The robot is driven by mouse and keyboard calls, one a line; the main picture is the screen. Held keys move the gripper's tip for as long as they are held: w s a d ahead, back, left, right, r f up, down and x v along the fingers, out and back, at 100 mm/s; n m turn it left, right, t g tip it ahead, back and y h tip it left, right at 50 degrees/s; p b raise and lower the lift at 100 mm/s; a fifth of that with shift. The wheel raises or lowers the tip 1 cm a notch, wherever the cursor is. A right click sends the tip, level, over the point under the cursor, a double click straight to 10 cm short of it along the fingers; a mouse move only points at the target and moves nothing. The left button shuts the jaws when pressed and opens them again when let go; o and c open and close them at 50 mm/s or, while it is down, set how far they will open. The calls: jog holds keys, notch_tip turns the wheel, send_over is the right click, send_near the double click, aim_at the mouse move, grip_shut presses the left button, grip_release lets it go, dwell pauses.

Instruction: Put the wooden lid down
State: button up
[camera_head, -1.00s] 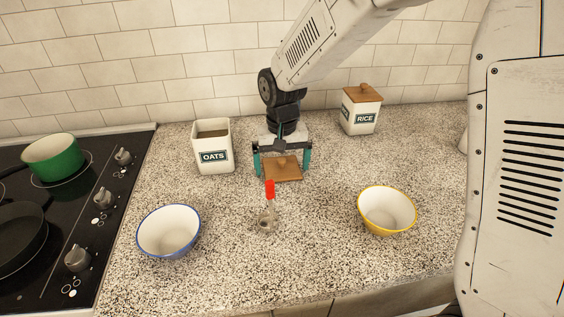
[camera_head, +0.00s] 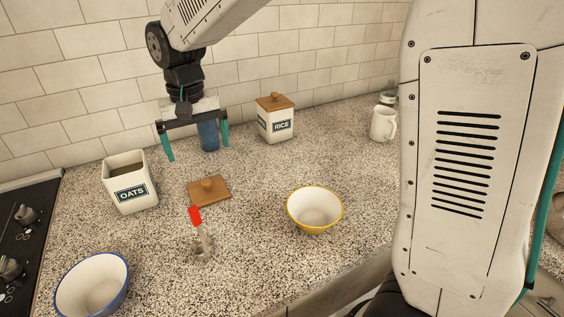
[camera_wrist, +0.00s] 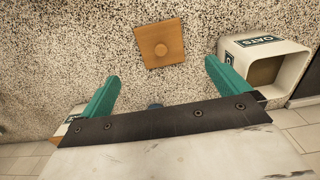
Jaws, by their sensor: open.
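The wooden lid (camera_head: 209,191) is a square brown board with a round knob, and it lies flat on the speckled counter with its knob up. It also shows in the wrist view (camera_wrist: 160,43), beyond and between my fingers. My gripper (camera_head: 196,152) is open with teal fingers spread and nothing between them. It is raised above the counter, behind the lid and apart from it. The white OATS canister (camera_head: 131,190) stands left of the lid, and its top is open. In the wrist view the OATS canister (camera_wrist: 240,50) is at the right.
A lidded RICE canister (camera_head: 276,122) and a blue cylinder (camera_head: 208,137) stand at the back. A red-handled utensil (camera_head: 200,228) is in front of the lid.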

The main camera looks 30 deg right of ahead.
jog(key=s+d+r, duration=0.3)
jog(key=s+d, duration=0.3)
jog(key=s, duration=0.1)
jog(key=s+d+r, duration=0.3)
jog(key=s+d, duration=0.3)
jog(key=s, duration=0.1)
jog(key=s+d+f, duration=0.1)
jog(key=s+d, duration=0.1)
jog(key=s, duration=0.5)
jog(key=s+d+f+t, duration=0.1)
jog(key=s+d, duration=0.2)
jog(key=s, duration=0.4)
jog(key=shift+d+f, duration=0.2)
jog(key=shift+f, duration=0.15)
